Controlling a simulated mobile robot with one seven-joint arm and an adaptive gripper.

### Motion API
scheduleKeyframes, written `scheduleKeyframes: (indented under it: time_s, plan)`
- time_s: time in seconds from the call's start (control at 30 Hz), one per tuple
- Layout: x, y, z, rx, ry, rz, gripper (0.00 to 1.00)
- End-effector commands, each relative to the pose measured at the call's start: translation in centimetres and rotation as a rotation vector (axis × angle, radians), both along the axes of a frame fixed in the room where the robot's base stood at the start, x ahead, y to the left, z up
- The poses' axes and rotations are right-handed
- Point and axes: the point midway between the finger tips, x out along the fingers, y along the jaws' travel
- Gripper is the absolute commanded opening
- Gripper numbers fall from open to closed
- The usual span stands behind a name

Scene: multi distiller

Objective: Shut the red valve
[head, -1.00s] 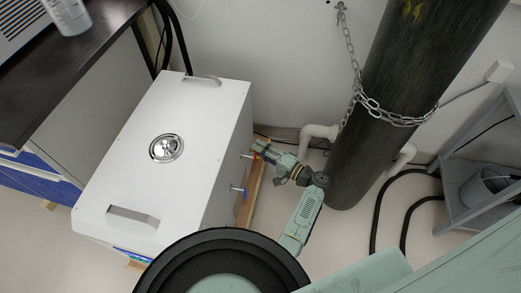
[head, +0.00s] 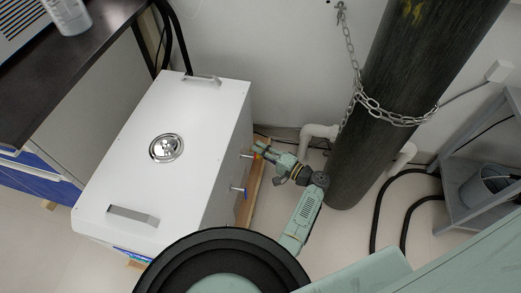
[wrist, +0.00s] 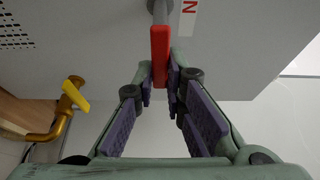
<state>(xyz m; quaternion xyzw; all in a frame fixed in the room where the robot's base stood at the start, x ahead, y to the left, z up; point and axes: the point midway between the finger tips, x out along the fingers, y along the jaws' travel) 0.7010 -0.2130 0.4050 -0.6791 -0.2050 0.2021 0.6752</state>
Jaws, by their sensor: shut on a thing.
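The red valve handle (wrist: 160,48) hangs from a grey stem on the side of the white distiller, in the upper middle of the wrist view. My gripper (wrist: 160,86) is shut on its lower end, with a purple-padded finger on each side. In the head view my gripper (head: 260,150) is at the distiller's right side, by the upper of two side valves. The red handle is small there and partly hidden by the fingers.
A yellow handle (wrist: 75,95) on a brass pipe shows in the wrist view. A chained dark cylinder (head: 400,100) and white pipes (head: 318,131) stand close to my arm.

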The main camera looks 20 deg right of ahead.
Motion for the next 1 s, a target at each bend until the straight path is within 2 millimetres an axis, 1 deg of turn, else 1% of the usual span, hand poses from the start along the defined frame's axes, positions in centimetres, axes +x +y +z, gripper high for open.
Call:
scheduleKeyframes:
  time_s: [0.27, 0.47, 1.0]
  plan:
    - [0.0, 0.0, 0.0, 0.018, 0.024, 0.000, 0.00]
    - [0.0, 0.1, -0.2, 0.070, 0.104, 0.001, 0.00]
    - [-0.5, 0.4, -1.6, 0.344, 0.509, 0.001, 0.00]
